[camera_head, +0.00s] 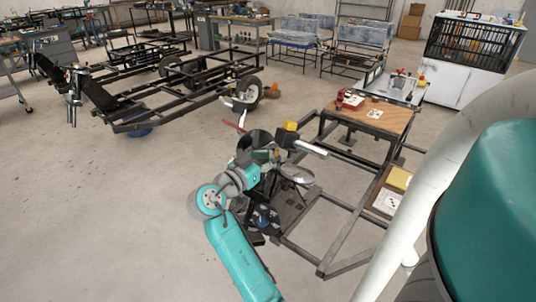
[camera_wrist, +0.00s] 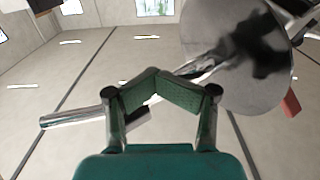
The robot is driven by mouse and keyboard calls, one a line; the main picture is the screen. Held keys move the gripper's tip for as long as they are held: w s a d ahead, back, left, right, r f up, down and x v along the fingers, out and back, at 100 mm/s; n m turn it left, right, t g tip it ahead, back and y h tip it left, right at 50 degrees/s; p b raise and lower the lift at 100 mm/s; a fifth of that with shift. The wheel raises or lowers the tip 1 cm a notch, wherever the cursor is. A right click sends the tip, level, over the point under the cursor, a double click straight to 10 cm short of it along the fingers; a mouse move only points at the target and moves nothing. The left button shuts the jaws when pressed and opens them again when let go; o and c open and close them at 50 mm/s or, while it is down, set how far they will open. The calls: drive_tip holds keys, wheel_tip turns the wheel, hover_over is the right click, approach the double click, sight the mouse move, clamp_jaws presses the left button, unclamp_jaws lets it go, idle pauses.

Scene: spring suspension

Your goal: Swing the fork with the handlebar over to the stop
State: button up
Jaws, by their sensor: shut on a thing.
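In the wrist view the two green-padded fingers of my gripper (camera_wrist: 158,84) close together around a metal bar, the handlebar (camera_wrist: 75,119). Part of the bar is hidden behind the fingers. A round grey disc (camera_wrist: 225,85) sits at the upper right, with a small red part beside it. In the head view my gripper (camera_head: 263,156) is at the fork and handlebar assembly, and a pale handlebar end (camera_head: 309,148) sticks out to the right. The fork is mostly hidden by my arm and the parts around it. I cannot make out the stop.
A dark frame (camera_head: 345,266) on the floor surrounds the assembly's right side. It carries a wooden bench top (camera_head: 385,121) with a red tool. A yellow block (camera_head: 290,126) sits just beyond the gripper. A longer black frame (camera_head: 165,111) stands behind. The floor at left is clear.

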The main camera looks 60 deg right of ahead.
drive_tip(key=v, duration=0.8)
idle(0.6)
drive_tip(key=w+a+f+n+t+y, duration=0.1)
drive_tip(key=a+f+n+t, duration=0.2)
drive_tip(key=f+n+t, duration=0.3)
drive_tip(key=w+a+f+n+t+y, duration=0.1)
drive_tip(key=a+f+n+t, duration=0.1)
drive_tip(key=f+n+t, duration=0.45)
drive_tip(key=s+a+f+n+t+y, duration=0.1)
drive_tip(key=s+a+f+n+y, duration=0.15)
drive_tip(key=a+f, duration=0.3)
drive_tip(key=s+a+f+n+t+y, duration=0.2)
drive_tip(key=a+f+n+y, duration=0.15)
drive_tip(key=a+f, duration=0.2)
drive_tip(key=s+a+f+n+t+y, duration=0.2)
drive_tip(key=s+a+n+y, duration=0.1)
drive_tip(key=s+a+y, duration=0.55)
drive_tip(key=s+a+r, duration=0.3)
drive_tip(key=s, duration=0.3)
drive_tip(key=s+a+r+t+y, duration=0.1)
drive_tip(key=s+a+r, duration=0.2)
drive_tip(key=s, duration=0.4)
drive_tip(key=shift+s+r+m, duration=0.25)
drive_tip(key=shift+r+m, duration=0.2)
drive_tip(key=shift+r, duration=0.3)
